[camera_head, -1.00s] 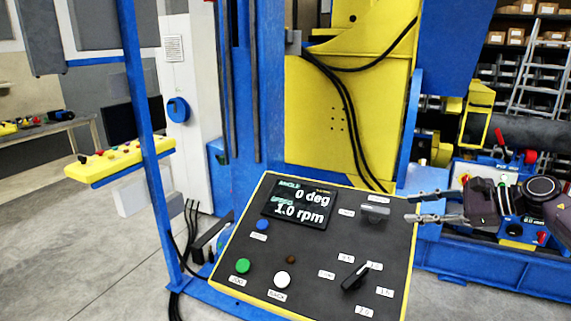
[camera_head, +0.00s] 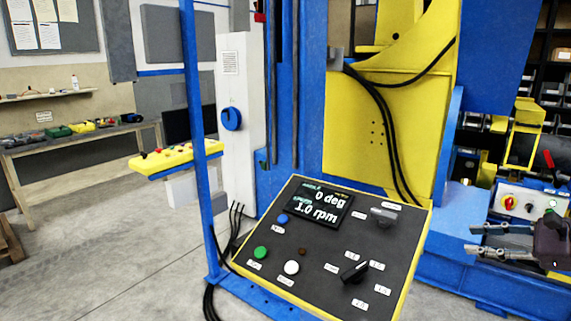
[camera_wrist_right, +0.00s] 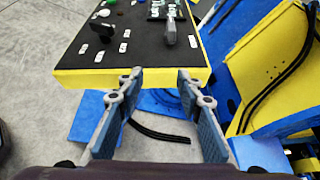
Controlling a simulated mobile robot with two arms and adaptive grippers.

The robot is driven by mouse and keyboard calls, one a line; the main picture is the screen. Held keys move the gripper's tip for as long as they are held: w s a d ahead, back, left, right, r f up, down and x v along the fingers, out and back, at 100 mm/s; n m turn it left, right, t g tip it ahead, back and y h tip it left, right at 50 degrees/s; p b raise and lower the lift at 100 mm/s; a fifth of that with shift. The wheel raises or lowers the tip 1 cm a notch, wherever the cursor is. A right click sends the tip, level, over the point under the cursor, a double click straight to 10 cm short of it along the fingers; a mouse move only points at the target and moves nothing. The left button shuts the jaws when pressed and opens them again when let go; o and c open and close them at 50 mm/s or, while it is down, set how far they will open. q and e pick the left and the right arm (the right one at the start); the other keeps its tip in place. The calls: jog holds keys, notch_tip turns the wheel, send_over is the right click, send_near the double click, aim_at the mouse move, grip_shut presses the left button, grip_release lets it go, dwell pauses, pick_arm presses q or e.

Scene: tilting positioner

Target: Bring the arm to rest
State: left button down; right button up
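My right gripper (camera_head: 472,239) is at the right of the head view, apart from the control panel's right edge. In the right wrist view its two fingers (camera_wrist_right: 158,78) stand wide apart with nothing between them. The control panel (camera_head: 345,235) is dark with a yellow rim, and its display reads 0 deg and 1.0 rpm. It carries a grey handle (camera_head: 383,215), a black knob (camera_head: 355,271), and green (camera_head: 260,252), white (camera_head: 291,267) and blue (camera_head: 283,219) buttons. The panel also shows at the top of the right wrist view (camera_wrist_right: 110,50). My left gripper is out of view.
The yellow and blue positioner (camera_head: 375,130) stands behind the panel. A blue post (camera_head: 200,170) with a yellow button box (camera_head: 170,158) is left of it. A workbench (camera_head: 90,140) is far left. Grey floor (camera_head: 110,255) at left is open.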

jog(key=w+a+f+m+t+h, duration=0.1)
jog(key=w+a+f+m+t, duration=0.15)
jog(key=f+m, duration=0.7)
jog(key=w+a+f+m+t+h, duration=0.1)
jog(key=w+a+f+m, duration=0.2)
jog(key=f+m, duration=0.7)
jog(key=s+a+f+m+g+h, duration=0.15)
jog(key=s+f+m, duration=0.35)
jog(key=f, duration=0.9)
jog(key=s+f+m+h, duration=0.3)
jog(key=s+f+m, duration=0.2)
jog(key=f, duration=0.8)
jog(key=s+a+f+m+g+h, duration=0.25)
jog(key=s+f+m, duration=0.45)
jog(key=s+f, duration=0.65)
jog(key=s+a+f+m+g, duration=0.3)
jog(key=s+a+f, duration=0.1)
jog(key=s, duration=0.8)
jog(key=s+a+f+m+g, duration=0.2)
jog(key=s+a+f+m, duration=0.2)
jog(key=s, duration=0.9)
jog(key=s+a+f+m+g, duration=0.3)
jog(key=s+a+f, duration=0.2)
jog(key=s, duration=0.8)
notch_tip(320, 180, down, 2)
jog(key=shift+a+f+m+g+b, duration=0.15)
jog(key=shift+a+m+g+b, duration=0.05)
jog(key=shift+m+g+b, duration=0.15)
jog(key=shift+c, duration=0.6)
